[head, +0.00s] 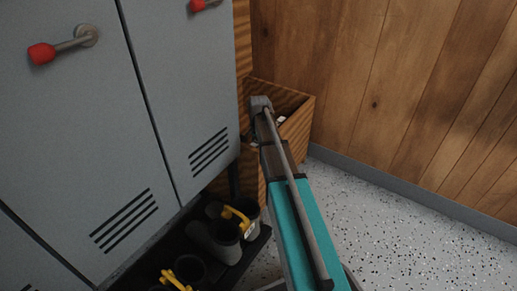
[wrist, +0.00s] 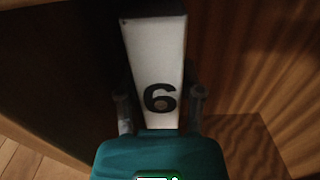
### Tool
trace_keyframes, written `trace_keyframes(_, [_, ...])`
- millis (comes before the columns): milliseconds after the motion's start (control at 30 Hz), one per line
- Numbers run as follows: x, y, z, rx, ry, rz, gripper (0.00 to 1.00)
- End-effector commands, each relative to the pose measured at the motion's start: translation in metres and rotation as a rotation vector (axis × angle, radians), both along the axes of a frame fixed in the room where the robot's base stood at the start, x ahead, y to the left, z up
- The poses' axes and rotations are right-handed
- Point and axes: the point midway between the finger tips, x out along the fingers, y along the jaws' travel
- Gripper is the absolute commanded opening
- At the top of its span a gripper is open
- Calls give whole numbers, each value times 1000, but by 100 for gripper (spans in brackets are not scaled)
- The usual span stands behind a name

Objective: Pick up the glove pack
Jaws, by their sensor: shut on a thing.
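In the head view my arm reaches down into an open wooden bin (head: 299,137) in the corner. A small whitish patch (head: 282,119) shows inside the bin beside my arm; I cannot tell if it is the same pack. The fingertips are hidden there.
Grey lockers with red-tipped handles (head: 184,95) stand close on the left of the bin. Dark boots (head: 216,240) with yellow parts sit on a low rack below them. A wood-panelled wall (head: 400,90) is behind. Speckled floor (head: 410,225) is clear on the right.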

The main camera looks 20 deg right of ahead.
Motion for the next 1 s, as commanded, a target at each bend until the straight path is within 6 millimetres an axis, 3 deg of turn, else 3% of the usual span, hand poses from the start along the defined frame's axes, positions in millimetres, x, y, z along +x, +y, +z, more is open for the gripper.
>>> trace_keyframes(367, [0,0,19,0,0,0,0])
trace_keyframes(1000, [0,1,90,0,0,1,0])
